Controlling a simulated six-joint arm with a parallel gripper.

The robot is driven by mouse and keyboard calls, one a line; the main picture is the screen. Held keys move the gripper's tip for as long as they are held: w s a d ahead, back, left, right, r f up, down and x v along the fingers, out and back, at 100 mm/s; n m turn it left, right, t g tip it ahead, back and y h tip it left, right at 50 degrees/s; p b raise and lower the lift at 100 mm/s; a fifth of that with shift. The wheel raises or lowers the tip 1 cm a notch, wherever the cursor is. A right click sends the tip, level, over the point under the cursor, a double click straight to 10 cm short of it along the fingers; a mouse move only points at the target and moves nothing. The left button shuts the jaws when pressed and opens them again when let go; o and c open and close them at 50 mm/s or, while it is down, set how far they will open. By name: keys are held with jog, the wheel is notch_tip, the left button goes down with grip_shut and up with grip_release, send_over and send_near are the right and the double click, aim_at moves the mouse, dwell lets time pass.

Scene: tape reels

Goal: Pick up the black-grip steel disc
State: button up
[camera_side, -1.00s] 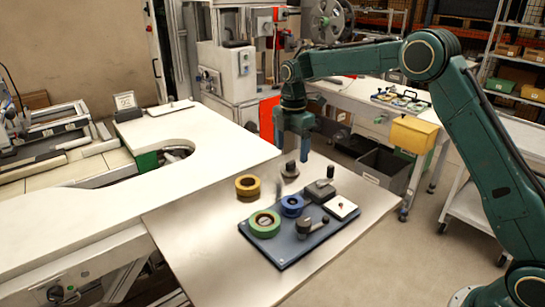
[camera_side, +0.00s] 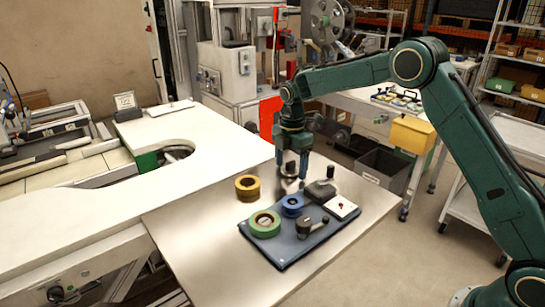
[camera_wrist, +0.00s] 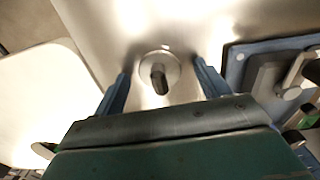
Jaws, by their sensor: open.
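The steel disc with the black grip (camera_wrist: 158,76) lies flat on the metal table, its grip standing up from the middle. In the side view the disc (camera_side: 289,169) is partly hidden by my fingers. My gripper (camera_side: 292,173) is low over the disc, pointing down, its fingers spread. In the wrist view my gripper (camera_wrist: 162,82) shows one finger on each side of the disc, with a gap on both sides. It holds nothing. The exact height of the fingertips above the table is hard to tell.
A blue tray (camera_side: 283,262) holds a green reel (camera_side: 264,224), a blue reel (camera_side: 292,205), a white square piece (camera_side: 341,207) and dark grip pieces.

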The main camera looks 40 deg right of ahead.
aim_at(291, 161)
jog(key=c, duration=1.2)
jog(key=shift+r, duration=0.15)
notch_tip(291, 161, up, 20)
jog(key=shift+f, duration=0.1)
dwell(0.6)
